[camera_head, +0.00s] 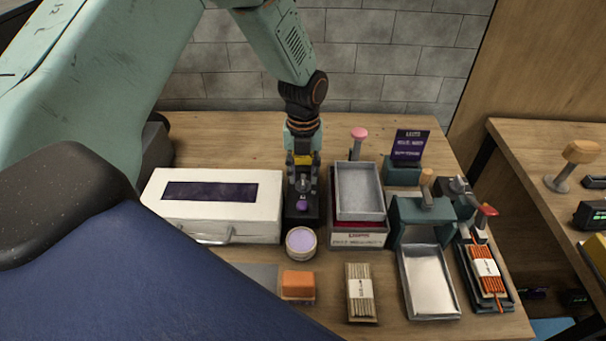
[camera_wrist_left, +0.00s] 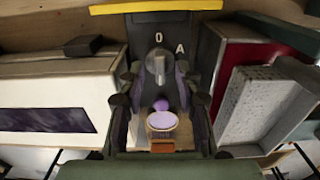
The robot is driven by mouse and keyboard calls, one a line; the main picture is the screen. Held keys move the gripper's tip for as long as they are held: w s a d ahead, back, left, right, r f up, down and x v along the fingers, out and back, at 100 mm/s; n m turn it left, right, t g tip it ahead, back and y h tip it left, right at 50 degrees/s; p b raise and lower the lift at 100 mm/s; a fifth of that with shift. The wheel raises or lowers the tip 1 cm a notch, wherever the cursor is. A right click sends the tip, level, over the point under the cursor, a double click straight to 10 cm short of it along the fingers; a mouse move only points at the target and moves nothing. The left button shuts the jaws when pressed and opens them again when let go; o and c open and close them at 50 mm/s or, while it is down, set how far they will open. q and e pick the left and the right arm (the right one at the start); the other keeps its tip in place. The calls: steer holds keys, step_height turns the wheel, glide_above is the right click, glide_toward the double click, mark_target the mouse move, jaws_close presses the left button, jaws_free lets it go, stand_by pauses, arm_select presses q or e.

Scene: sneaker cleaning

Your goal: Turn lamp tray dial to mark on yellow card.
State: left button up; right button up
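A grey dial (camera_wrist_left: 157,65) sits on a dark panel (camera_wrist_left: 206,45) marked "0" and "A" in the left wrist view. Its pointer seems to stand roughly upright, near the "0". A yellow strip (camera_wrist_left: 155,6), perhaps the yellow card's edge, runs along the panel's top; any mark on it is not readable. Yellow also shows in the head view (camera_head: 304,159). My left gripper (camera_head: 302,183) points down over the dark unit (camera_head: 301,217). Its fingers (camera_wrist_left: 158,88) are apart on either side of the dial; contact cannot be told. My right gripper is not in view.
A white box (camera_head: 224,222) with a dark window stands left of the unit. A grey tray (camera_head: 359,190) lies on a box at right. A purple ball (camera_head: 302,206) and a lilac tin (camera_head: 301,242) are in front. Sponge, sticks and metal tray crowd the front.

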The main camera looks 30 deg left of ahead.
mark_target(303, 179)
arm_select(q)
step_height(303, 179, up, 11)
stand_by(0.3)
stand_by(0.5)
